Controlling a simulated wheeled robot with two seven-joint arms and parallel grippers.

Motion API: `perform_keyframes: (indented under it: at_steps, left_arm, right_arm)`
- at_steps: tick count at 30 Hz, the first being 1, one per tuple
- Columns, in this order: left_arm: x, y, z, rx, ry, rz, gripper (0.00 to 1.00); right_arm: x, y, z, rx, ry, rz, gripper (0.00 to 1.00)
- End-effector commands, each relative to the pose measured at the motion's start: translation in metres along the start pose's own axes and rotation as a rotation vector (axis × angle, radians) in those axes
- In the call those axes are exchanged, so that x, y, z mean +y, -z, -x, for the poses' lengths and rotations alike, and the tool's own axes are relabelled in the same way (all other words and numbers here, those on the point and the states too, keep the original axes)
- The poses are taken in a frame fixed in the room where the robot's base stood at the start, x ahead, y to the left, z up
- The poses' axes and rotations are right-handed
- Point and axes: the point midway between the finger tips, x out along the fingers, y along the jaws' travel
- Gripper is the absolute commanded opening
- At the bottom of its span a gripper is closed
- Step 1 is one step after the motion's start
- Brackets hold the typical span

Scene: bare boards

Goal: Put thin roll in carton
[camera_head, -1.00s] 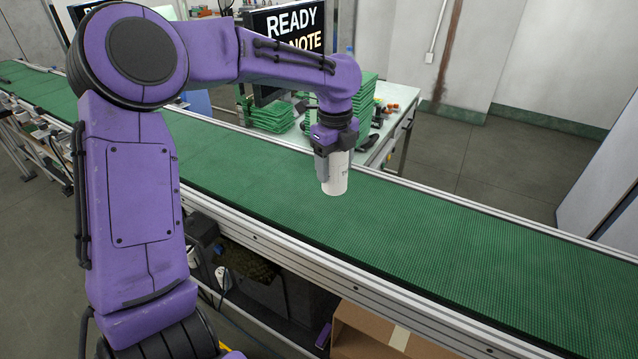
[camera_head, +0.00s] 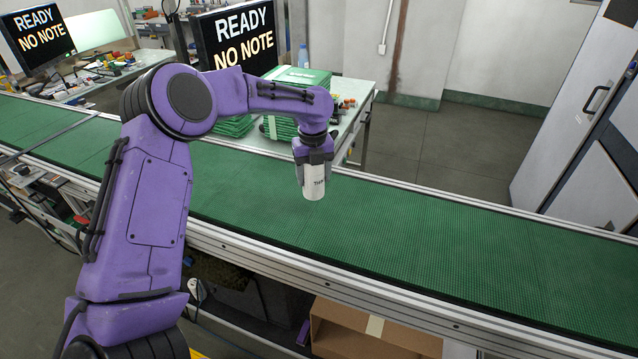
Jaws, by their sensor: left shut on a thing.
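The thin roll (camera_head: 314,187) is a white cylinder with dark print on its side. My left gripper (camera_head: 313,172) points down and is shut on its upper part. It holds the roll upright above the green conveyor belt, near the belt's far side. The carton (camera_head: 360,338) is an open brown cardboard box at the bottom of the view, below the belt's near edge. A strip of pale tape shows on it, and its lower part is cut off by the frame. My right gripper is out of view.
The green conveyor belt (camera_head: 430,228) runs across the view, with a metal rail (camera_head: 420,290) along its near edge between roll and carton. Behind it stands a table with green stacks (camera_head: 300,78) and a screen (camera_head: 240,38). The belt to the right is clear.

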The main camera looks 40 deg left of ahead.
Motion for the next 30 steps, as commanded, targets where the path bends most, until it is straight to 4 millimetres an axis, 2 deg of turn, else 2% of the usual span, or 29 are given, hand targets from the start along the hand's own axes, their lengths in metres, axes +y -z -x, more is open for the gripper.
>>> perform_keyframes:
  at_steps: [8,13,23,24,25,26,30]
  left_arm:
    - [-0.02,-0.002,-0.023,-0.001,0.0,-0.001,0.24]
    - [-0.018,-0.002,-0.051,-0.001,0.0,0.0,0.24]
    - [-0.018,-0.002,-0.056,-0.001,0.001,0.0,0.24]
    - [-0.018,-0.002,-0.056,-0.001,0.001,0.0,0.7]
    - [-0.018,-0.002,-0.056,-0.001,0.001,0.0,0.8]
    - [-0.018,-0.002,-0.056,-0.001,0.001,0.0,0.89]
    - [-0.018,-0.002,-0.056,-0.001,0.001,0.0,0.89]
  right_arm:
    - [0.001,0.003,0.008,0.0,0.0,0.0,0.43]
    - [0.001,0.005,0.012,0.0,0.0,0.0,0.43]
    - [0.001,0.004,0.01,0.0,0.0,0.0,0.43]
    - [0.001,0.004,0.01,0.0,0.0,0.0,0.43]
    - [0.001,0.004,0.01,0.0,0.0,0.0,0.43]
    - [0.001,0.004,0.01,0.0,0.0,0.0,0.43]
    - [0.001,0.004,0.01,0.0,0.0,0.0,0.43]
